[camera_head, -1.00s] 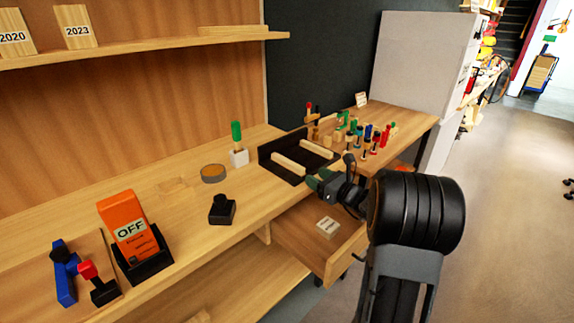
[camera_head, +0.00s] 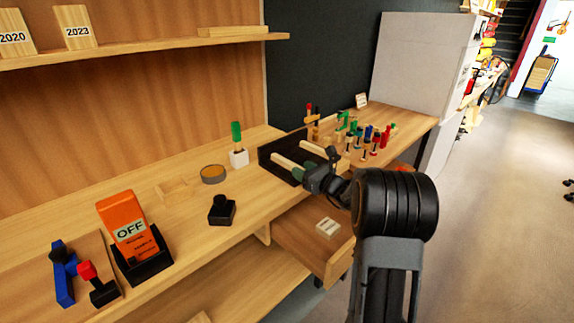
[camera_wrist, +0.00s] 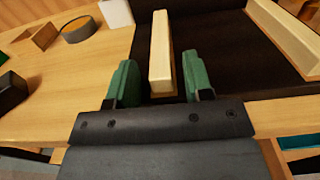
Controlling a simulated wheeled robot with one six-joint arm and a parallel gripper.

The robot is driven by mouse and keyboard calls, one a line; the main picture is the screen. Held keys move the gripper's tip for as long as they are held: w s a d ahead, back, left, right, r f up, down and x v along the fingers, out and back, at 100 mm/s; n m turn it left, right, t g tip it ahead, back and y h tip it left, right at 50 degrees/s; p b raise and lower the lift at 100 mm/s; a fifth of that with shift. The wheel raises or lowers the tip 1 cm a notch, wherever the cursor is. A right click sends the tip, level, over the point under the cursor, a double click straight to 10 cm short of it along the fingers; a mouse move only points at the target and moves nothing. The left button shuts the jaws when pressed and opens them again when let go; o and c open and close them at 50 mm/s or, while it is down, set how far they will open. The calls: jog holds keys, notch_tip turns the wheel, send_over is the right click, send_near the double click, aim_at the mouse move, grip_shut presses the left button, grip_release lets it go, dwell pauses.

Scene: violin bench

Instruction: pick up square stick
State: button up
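A pale wooden stick with a flat top and square-looking end (camera_wrist: 160,45) lies in the black tray (camera_head: 268,152). It also shows in the head view (camera_head: 283,161), partly hidden by my gripper. My gripper (camera_wrist: 158,72) is open, with one green finger on each side of the stick's near end and gaps on both sides. In the head view my gripper (camera_head: 299,171) is at the tray's front. A second pale stick (camera_wrist: 286,32) lies to the right in the tray, and its top looks ridged.
A white block with a green-handled tool (camera_head: 239,158), a round tin (camera_head: 213,174) and a small black holder (camera_head: 222,210) stand left of the tray. Several coloured tools (camera_head: 371,137) stand to its right. An open drawer (camera_head: 298,238) is below.

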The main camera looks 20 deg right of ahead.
grip_shut()
jog(key=shift+r, duration=0.1)
